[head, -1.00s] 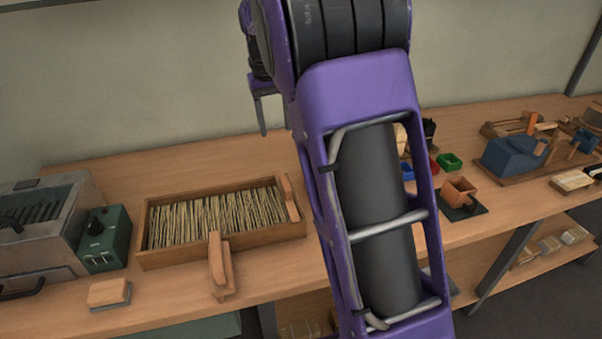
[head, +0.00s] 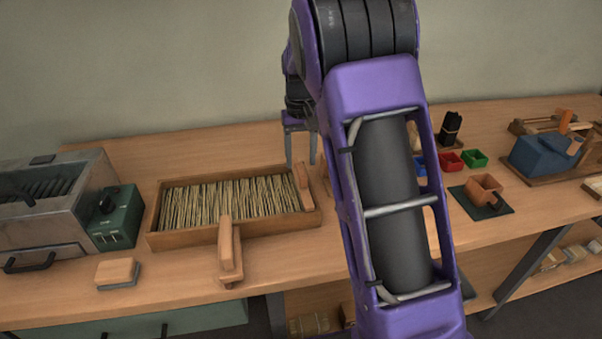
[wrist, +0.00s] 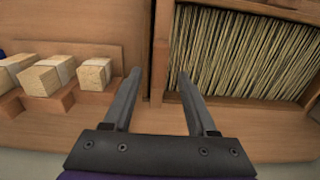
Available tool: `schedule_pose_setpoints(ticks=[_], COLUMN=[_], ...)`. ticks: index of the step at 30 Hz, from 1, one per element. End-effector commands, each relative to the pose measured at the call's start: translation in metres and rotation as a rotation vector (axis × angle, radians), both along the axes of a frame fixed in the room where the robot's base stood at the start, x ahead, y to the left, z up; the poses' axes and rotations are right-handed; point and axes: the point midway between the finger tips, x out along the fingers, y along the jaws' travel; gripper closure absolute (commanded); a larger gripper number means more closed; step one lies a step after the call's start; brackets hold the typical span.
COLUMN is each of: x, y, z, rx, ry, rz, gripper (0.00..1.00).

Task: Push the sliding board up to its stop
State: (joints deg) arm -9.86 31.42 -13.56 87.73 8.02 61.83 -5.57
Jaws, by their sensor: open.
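A long wooden tray (head: 185,241) full of pale bristles (head: 230,203) lies on the bench in the head view. A small upright wooden board (head: 303,184) stands at its right end; I take it for the sliding board. My gripper (head: 301,161) hangs beyond that end, pointing down, partly hidden by my arm. In the wrist view my gripper (wrist: 157,76) is open and empty. Its fingers lie on either side of the tray's end in the picture, with the bristles (wrist: 245,55) to the right. Whether they touch wood or hang above it, I cannot tell.
A wooden piece with an upright handle (head: 228,245) stands at the tray's front. A green box (head: 117,221) and a grey metal machine (head: 45,215) are left. A small block (head: 116,271) lies in front. In the wrist view, bound bundles (wrist: 95,72) sit left of the fingers.

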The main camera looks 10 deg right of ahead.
Motion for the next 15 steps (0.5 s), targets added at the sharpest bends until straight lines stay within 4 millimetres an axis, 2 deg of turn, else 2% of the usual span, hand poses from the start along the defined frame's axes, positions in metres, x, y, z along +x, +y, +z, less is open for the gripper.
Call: schedule_pose_setpoints(ticks=[1, 6, 15], x=[-0.001, 0.000, 0.000], y=[0.000, 0.000, 0.000], z=[-0.011, -0.033, -0.043], rx=[0.000, -0.001, -0.001], ry=[0.002, 0.001, -0.001], rz=[0.000, 0.000, 0.000], gripper=[0.43, 0.43, 0.43])
